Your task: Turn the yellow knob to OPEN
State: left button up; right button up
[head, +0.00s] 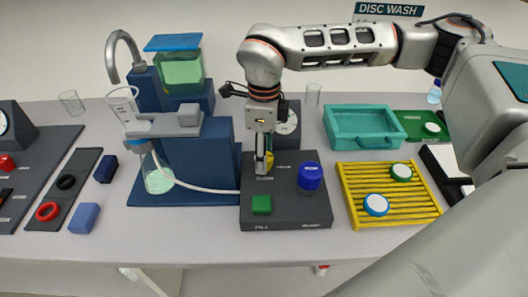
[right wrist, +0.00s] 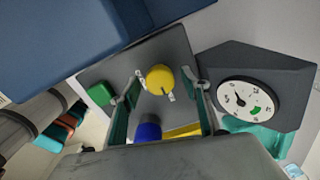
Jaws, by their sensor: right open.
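The yellow knob (right wrist: 160,79) sits on the dark control box (head: 284,217). In the head view my right gripper (head: 264,168) comes down over the knob and hides most of it. In the right wrist view my right gripper (right wrist: 163,82) is open, with one finger on each side of the knob; I cannot tell whether they touch it. A dark pointer line on the knob points toward the lower side of the picture. White labels lie beside the knob, too small to read there. My left gripper is not in view.
The box also carries a green button (head: 262,204) and a blue knob (head: 310,177). A dial gauge (right wrist: 248,98) stands behind. The blue filter stand (head: 190,165) with a pale hose is left; a yellow rack (head: 351,196) with discs and a teal tray (head: 362,140) are right.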

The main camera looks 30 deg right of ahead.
notch_tip(320, 180, up, 12)
dwell(0.6)
dwell(0.4)
